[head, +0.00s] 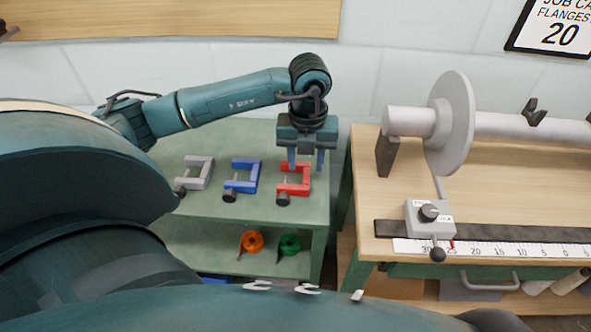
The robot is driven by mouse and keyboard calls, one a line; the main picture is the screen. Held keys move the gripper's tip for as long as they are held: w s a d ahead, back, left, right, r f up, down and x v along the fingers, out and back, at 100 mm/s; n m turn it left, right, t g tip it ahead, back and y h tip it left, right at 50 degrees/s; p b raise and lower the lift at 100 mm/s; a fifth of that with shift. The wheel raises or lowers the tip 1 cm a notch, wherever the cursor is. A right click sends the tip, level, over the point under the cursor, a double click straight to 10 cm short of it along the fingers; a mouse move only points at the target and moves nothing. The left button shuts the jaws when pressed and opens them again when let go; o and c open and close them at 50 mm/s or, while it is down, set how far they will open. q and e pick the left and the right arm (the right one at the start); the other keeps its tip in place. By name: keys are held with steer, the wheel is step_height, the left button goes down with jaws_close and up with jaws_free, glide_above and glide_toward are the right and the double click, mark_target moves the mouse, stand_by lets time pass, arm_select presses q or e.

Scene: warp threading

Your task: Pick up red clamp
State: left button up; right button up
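The red clamp (304,189) lies on the green table top, rightmost of a row of three C-shaped clamps. Its black knob points toward the front. My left gripper (306,166) points straight down over the far part of the red clamp. Its two blue-grey fingers are spread apart, with a gap between them. The fingers overlap the clamp's far edge in the picture; I cannot tell whether they touch it. My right gripper is not in view.
A blue clamp (242,177) and a grey clamp (196,173) lie to the left. The green table (215,213) has a lower shelf with an orange item (251,241) and a green item (289,244). A wooden bench (505,203) with a roller (410,121) stands at right.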

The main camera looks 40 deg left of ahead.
mark_target(306, 179)
arm_select(q)
step_height(306, 179, down, 5)
steer(key=shift+d+f, duration=0.1)
steer(key=shift+c, duration=0.2)
jaws_close()
stand_by(0.5)
